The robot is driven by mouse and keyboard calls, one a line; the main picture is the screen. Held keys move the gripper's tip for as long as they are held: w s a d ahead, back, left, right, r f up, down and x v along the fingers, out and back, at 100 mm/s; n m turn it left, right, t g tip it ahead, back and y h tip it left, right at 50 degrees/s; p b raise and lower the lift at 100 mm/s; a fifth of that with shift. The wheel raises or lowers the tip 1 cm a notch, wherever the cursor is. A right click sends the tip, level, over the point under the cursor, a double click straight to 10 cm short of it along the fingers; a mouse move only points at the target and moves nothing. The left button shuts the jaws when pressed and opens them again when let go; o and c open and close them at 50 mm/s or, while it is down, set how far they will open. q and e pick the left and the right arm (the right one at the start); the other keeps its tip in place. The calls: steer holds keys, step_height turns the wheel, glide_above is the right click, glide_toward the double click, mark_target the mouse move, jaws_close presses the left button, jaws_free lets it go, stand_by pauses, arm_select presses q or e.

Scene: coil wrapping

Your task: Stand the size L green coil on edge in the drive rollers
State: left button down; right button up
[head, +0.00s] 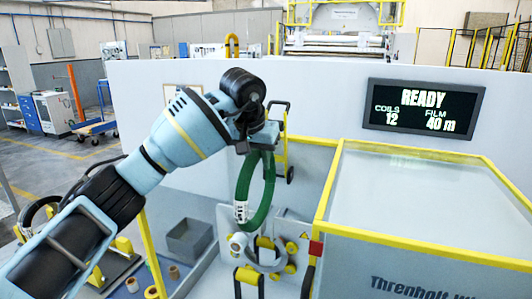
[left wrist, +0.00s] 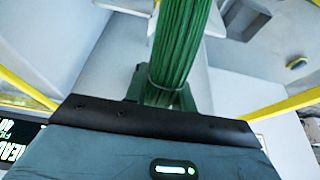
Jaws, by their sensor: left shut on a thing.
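The green coil (head: 264,205) hangs on edge below my left gripper (head: 262,142), which is shut on its top. A white label with dark print shows on the coil's lower left side. In the left wrist view the coil (left wrist: 180,45) runs away from the gripper (left wrist: 160,100) as a ribbed green band. The drive rollers (head: 266,256) show below the coil in the head view, by a white plate. The coil's bottom is close above or in front of the rollers; I cannot tell whether they touch. My right gripper is not in view.
A clear-topped cabinet with yellow edges (head: 420,253) stands close on the right. A display (head: 423,107) on the wall reads READY, COILS 12, FILM 40 m. A grey bin (head: 189,240) and small rolls (head: 151,291) lie at the lower left. A yellow post stands left of the bin.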

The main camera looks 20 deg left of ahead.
mark_target(260, 212)
arm_select(q)
steer(key=shift+s+r, duration=0.25)
steer(key=shift+r, duration=0.05)
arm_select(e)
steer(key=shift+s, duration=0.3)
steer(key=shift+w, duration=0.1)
